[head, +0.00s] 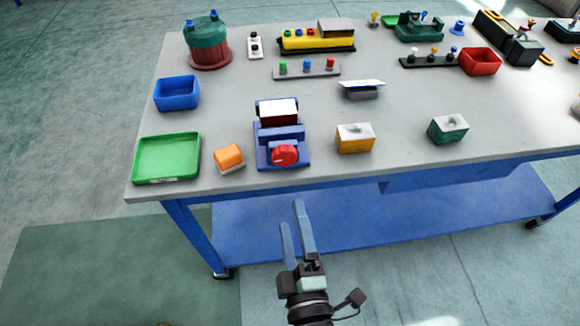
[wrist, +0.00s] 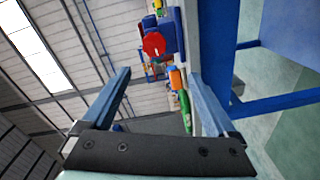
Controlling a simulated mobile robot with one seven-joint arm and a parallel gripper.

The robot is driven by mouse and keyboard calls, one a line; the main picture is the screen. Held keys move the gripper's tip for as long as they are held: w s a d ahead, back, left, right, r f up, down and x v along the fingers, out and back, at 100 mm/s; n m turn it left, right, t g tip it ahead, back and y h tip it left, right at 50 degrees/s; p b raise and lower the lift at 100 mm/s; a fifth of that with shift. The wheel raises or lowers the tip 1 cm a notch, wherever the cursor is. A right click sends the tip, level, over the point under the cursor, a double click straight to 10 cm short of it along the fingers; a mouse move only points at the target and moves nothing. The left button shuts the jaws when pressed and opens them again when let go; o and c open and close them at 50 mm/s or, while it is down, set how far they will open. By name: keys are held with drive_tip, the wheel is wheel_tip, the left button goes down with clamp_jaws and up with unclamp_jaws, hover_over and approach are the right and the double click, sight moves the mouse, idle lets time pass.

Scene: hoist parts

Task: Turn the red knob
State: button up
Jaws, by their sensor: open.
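The red knob (head: 285,155) is on the front of a blue device (head: 282,135) with a white-topped block, near the table's front edge. In the wrist view the red knob (wrist: 154,44) shows ahead, above the middle of the picture, on the blue device (wrist: 180,35). My gripper (head: 292,215) is in front of the table edge, below the knob in the head view, with its two blue-grey fingers apart. In the wrist view my gripper (wrist: 160,88) is open, with nothing between its fingers. It is apart from the knob.
An orange block (head: 229,157) and a green tray (head: 167,158) are left of the device. A yellow block (head: 355,138) is to its right, with a green block (head: 447,130) beyond. The grey table (head: 400,165) has a blue lower shelf (head: 350,225).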

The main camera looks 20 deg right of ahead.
sight(285, 159)
drive_tip(key=w+d+m+p, duration=0.1)
drive_tip(key=w+m, duration=0.3)
drive_tip(key=m, duration=0.1)
drive_tip(key=w+d+m+p, duration=0.1)
drive_tip(key=w+m+p, duration=0.1)
drive_tip(key=w+m, duration=0.2)
drive_tip(key=w+d+r+m+p, duration=0.1)
drive_tip(key=w+d+m+p, duration=0.1)
drive_tip(key=w+m, duration=0.2)
drive_tip(key=shift+w+d+m+h, duration=0.15)
drive_tip(key=shift+m+h, duration=0.25)
drive_tip(key=shift+m, duration=0.9)
drive_tip(key=c, duration=1.4)
drive_tip(key=shift+o, duration=0.2)
drive_tip(key=shift+f+n, duration=0.1)
drive_tip(key=shift+n, duration=0.2)
